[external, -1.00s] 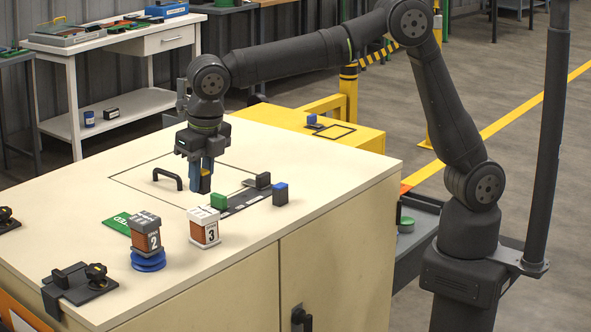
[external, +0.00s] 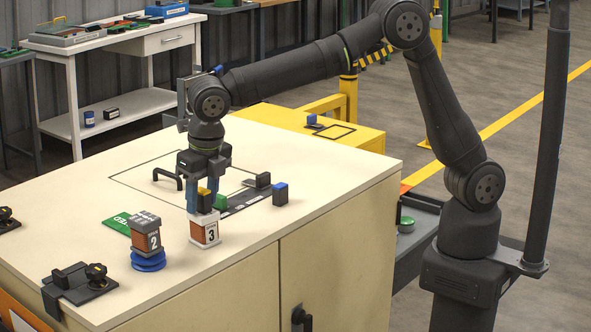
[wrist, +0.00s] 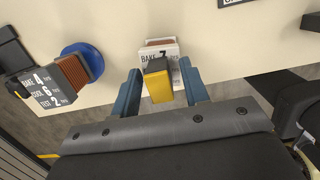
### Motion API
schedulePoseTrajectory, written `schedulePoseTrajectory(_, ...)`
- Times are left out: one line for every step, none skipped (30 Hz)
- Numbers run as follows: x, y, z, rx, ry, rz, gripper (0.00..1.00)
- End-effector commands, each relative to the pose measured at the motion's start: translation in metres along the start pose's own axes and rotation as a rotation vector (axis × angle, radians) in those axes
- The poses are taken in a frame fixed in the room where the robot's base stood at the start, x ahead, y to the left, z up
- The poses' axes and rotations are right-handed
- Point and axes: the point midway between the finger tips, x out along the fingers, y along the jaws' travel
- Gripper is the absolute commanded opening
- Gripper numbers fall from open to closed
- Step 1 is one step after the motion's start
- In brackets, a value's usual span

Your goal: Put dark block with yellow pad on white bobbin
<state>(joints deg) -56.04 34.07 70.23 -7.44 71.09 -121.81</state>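The dark block with the yellow pad (external: 204,203) sits upright on top of the white bobbin (external: 206,235), a brown-wound piece with white ends and a label 3. In the wrist view the block (wrist: 157,82) shows its yellow pad towards the camera, and the bobbin's white end (wrist: 160,51) shows behind it. My gripper (external: 204,207) is above the bobbin with its blue fingers on either side of the block. In the wrist view my gripper (wrist: 160,82) is open, with a gap beside the block.
A grey-topped bobbin (external: 145,238) labelled 2 stands on a blue base (external: 148,261) to the left. A dark clamp (external: 80,280) is at the front left edge.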

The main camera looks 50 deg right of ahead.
Motion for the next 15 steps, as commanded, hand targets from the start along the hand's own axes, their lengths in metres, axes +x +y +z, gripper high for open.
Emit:
schedulePoseTrajectory(0.0, 0.0, 0.0, 0.0, 0.0, 0.0, 0.41)
schedulePoseTrajectory(-0.001, 0.0, 0.0, 0.0, 0.0, 0.0, 0.41)
schedulePoseTrajectory(-0.002, 0.0, 0.0, 0.0, -0.001, 0.001, 0.41)
schedulePoseTrajectory(-0.004, 0.0, 0.001, 0.0, -0.001, 0.001, 0.41)
schedulePoseTrajectory(-0.006, 0.0, 0.001, 0.0, -0.001, 0.002, 0.41)
schedulePoseTrajectory(-0.011, 0.0, 0.001, 0.0, -0.002, 0.002, 0.41)
schedulePoseTrajectory(-0.015, 0.001, 0.001, 0.0, -0.002, 0.003, 0.41)
schedulePoseTrajectory(-0.021, 0.001, 0.001, 0.0, -0.002, 0.004, 0.41)
schedulePoseTrajectory(-0.028, 0.001, 0.001, 0.0, -0.003, 0.004, 0.41)
schedulePoseTrajectory(-0.034, 0.001, 0.001, 0.0, -0.002, 0.004, 0.41)
schedulePoseTrajectory(-0.041, 0.001, 0.001, 0.0, -0.003, 0.004, 0.41)
schedulePoseTrajectory(-0.05, 0.001, 0.001, 0.0, -0.003, 0.004, 0.41)
schedulePoseTrajectory(-0.057, 0.001, 0.001, 0.0, -0.003, 0.005, 0.41)
schedulePoseTrajectory(-0.064, 0.001, 0.001, 0.0, -0.003, 0.004, 0.41)
schedulePoseTrajectory(-0.072, 0.001, 0.001, 0.0, -0.003, 0.005, 0.41)
